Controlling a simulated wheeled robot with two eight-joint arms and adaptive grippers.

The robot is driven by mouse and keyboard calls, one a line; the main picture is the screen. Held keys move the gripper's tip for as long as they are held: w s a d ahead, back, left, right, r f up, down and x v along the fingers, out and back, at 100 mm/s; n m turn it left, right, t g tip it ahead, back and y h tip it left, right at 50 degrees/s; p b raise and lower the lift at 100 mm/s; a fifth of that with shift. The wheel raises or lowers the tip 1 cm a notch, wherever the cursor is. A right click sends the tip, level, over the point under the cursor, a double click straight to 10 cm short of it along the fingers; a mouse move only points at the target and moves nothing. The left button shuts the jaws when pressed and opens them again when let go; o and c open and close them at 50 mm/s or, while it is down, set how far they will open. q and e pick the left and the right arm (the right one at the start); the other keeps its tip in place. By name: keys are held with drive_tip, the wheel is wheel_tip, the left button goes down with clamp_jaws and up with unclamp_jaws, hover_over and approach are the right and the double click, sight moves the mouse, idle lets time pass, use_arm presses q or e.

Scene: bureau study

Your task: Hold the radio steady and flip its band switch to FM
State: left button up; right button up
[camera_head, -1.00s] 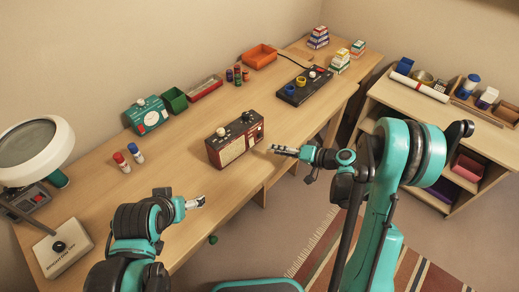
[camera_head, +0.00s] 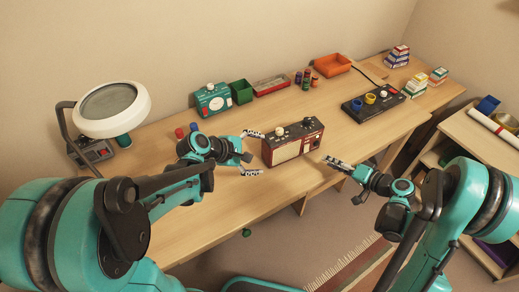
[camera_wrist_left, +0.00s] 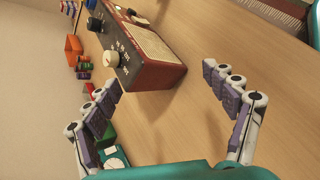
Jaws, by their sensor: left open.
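The dark red radio (camera_head: 283,151) stands upright on the desk, with a cream front grille and knobs on its dark top. My left gripper (camera_head: 253,153) is open just left of the radio, its two fingers spread apart and pointing at the radio's left end. In the left wrist view the radio (camera_wrist_left: 160,73) lies ahead of the open fingers (camera_wrist_left: 167,92), not between them. Its top shows a white knob and small markings; I cannot make out the band switch. My right gripper (camera_head: 337,163) is right of the radio and apart from it; its finger gap is unclear.
A magnifier lamp (camera_head: 140,98) stands at the left. Behind the radio are a teal device (camera_head: 208,105), a green bin (camera_head: 241,92), a red tray (camera_head: 271,86) and an orange tray (camera_head: 333,65). A black panel (camera_head: 365,112) lies to the right. The desk's front left is clear.

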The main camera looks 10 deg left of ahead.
sight(265, 149)
use_arm(q)
drive_tip(key=w+f+n+h, duration=0.1)
drive_tip(key=n, duration=0.1)
drive_tip(key=w+f+n+t+h, duration=0.1)
drive_tip(key=w+n, duration=0.1)
drive_tip(key=w+a+f+n+h, duration=0.1)
drive_tip(key=w+n, duration=0.1)
drive_tip(key=n, duration=0.1)
drive_tip(key=shift+f, duration=0.1)
drive_tip(key=shift+w+a+f+n, duration=0.1)
drive_tip(key=shift+w+f+n, duration=0.2)
drive_tip(key=shift+n, duration=0.1)
drive_tip(key=shift+w+d+f+n+t+h, duration=0.1)
drive_tip(key=shift+d+f+n+t+h, duration=0.1)
drive_tip(key=shift+f+n+t+h, duration=0.25)
drive_tip(key=shift+g, duration=0.25)
drive_tip(key=x, duration=0.8)
drive_tip(key=shift+f, duration=0.15)
drive_tip(key=shift+a, duration=0.1)
